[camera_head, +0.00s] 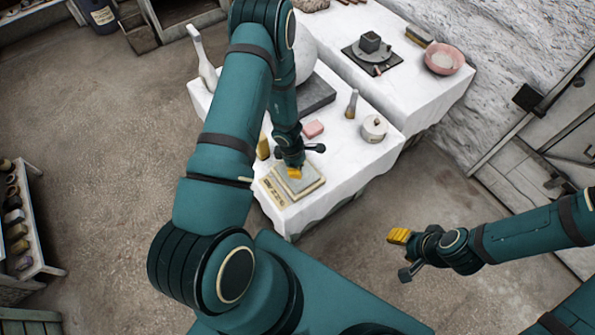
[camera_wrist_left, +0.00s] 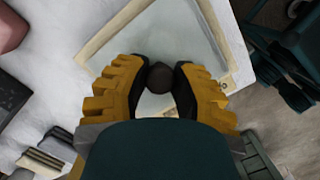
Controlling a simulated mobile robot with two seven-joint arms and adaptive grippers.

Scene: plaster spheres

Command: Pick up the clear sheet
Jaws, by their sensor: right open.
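A wooden-rimmed frame (camera_head: 319,183) with a pale panel lies at the near end of the white-draped table. In the left wrist view the frame's pale rim (camera_wrist_left: 112,32) surrounds a smooth, greyish, sheet-like surface (camera_wrist_left: 175,30), probably the clear sheet; its edges are hard to make out. My left gripper (camera_head: 294,173) points down over this panel, its yellow fingers showing. In the left wrist view its fingers (camera_wrist_left: 160,83) stand either side of a small dark round knob; whether they press on it is unclear. My right gripper (camera_head: 398,237) is open and empty, over the floor.
A pink block (camera_head: 313,129), a lidded white pot (camera_head: 374,128), a brush (camera_head: 352,104) and a dark slab (camera_head: 316,95) stand beyond the frame. A second table holds a pink bowl (camera_head: 444,60). Shelves (camera_head: 35,225) stand at left; the floor between is clear.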

